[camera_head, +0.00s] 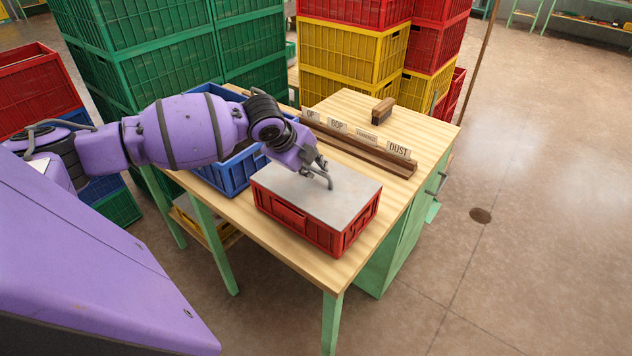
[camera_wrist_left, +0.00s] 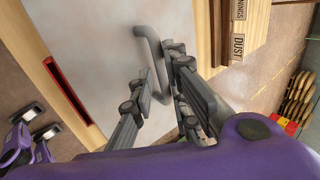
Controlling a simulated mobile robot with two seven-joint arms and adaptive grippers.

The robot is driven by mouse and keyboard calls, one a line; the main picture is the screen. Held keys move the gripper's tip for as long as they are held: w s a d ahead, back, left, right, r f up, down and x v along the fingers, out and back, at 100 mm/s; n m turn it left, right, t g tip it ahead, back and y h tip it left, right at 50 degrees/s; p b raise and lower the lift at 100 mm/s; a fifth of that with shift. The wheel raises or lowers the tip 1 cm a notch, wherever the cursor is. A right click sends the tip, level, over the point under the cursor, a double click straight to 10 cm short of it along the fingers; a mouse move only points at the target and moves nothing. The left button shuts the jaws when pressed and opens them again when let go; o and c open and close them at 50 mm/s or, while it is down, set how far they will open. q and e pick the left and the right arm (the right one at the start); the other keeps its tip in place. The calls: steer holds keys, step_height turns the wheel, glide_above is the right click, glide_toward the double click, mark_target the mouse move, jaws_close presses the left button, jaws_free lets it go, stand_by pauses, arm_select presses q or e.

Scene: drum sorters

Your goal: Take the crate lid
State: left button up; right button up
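The crate lid (camera_head: 318,196) is a flat grey plate lying on top of a red crate (camera_head: 292,220), with a bent grey bar handle (camera_head: 330,182) near its middle. The lid (camera_wrist_left: 95,45) also fills much of the left wrist view, where its handle (camera_wrist_left: 148,45) stands up from the surface. My left gripper (camera_head: 319,166) is at the handle, pointing down. In the left wrist view its fingers (camera_wrist_left: 160,64) are apart, with the handle between them; contact is not clear.
The crate stands on a wooden table (camera_head: 352,107) with green legs. A blue crate (camera_head: 231,172) stands beside it. A wooden rack with name plates (camera_head: 365,136), including DUST, and a wooden block (camera_head: 383,110) lie behind. Tall stacks of green (camera_head: 150,30) and yellow crates (camera_head: 350,55) stand beyond.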

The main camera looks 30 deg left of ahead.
mark_target(315, 169)
arm_select(q)
steer(key=x, duration=0.2)
steer(key=shift+w+d+f, duration=0.15)
steer(key=shift+w, duration=0.15)
steer(key=shift+w+f, duration=0.1)
steer(key=shift+f, duration=0.05)
steer(key=shift+c, duration=1.8)
jaws_close()
arm_select(e)
steer(key=shift+w+r, duration=0.25)
steer(key=shift+w, duration=0.25)
steer(key=shift+w+r, duration=0.25)
steer(key=shift+w, duration=0.2)
